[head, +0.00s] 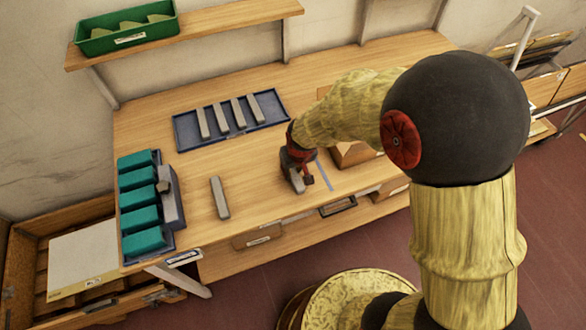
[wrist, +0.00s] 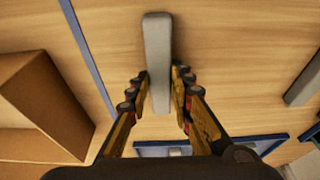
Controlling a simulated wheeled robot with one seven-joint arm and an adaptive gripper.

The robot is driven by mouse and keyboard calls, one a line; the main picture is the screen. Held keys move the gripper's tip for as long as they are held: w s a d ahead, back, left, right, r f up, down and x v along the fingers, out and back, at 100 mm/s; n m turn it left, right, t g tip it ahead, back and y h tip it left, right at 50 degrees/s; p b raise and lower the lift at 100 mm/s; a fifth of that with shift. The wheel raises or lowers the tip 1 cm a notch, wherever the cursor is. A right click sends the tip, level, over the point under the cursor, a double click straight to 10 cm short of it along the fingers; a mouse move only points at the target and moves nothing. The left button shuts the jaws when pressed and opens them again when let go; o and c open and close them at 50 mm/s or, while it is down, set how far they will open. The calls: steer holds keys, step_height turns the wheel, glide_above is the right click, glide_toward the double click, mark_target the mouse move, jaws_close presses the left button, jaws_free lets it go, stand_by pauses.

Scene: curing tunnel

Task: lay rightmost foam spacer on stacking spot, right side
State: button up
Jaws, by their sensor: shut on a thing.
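My gripper (head: 300,181) is shut on a grey foam spacer (wrist: 157,60), with one finger on each long side in the wrist view. The held spacer (head: 293,174) is partly hidden by my gripper in the head view. It is low over the table or touching it; I cannot tell which. Another grey spacer (head: 220,198) lies alone on the table to the left, and also shows at the right of the wrist view (wrist: 305,82). No stacking spot is clearly identifiable.
A blue line (head: 324,172) runs along the table just right of my gripper. A cardboard box (head: 352,155) stands beyond it, partly behind my arm. Several teal blocks (head: 141,192) sit at the table's left end. A green bin (head: 126,30) is on the shelf.

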mark_target(297, 180)
steer(key=o, duration=0.8)
steer(key=shift+f, duration=0.1)
steer(key=shift+r, duration=0.35)
steer(key=p+v, duration=0.3)
steer(key=v, duration=0.9)
steer(key=s+d+r+m+t, duration=0.1)
steer(key=s+d+r, duration=0.5)
steer(key=s+r, duration=0.2)
steer(key=s+d+r+m+t, duration=0.1)
steer(key=s+d+r+m, duration=0.1)
steer(key=s+d+r, duration=0.5)
step_height(297, 180, up, 4)
steer(key=shift+s+d+r+t+h, duration=0.1)
steer(key=shift+s+d+t+h, duration=0.25)
steer(key=shift+s, duration=0.75)
steer(key=shift+a, duration=0.1)
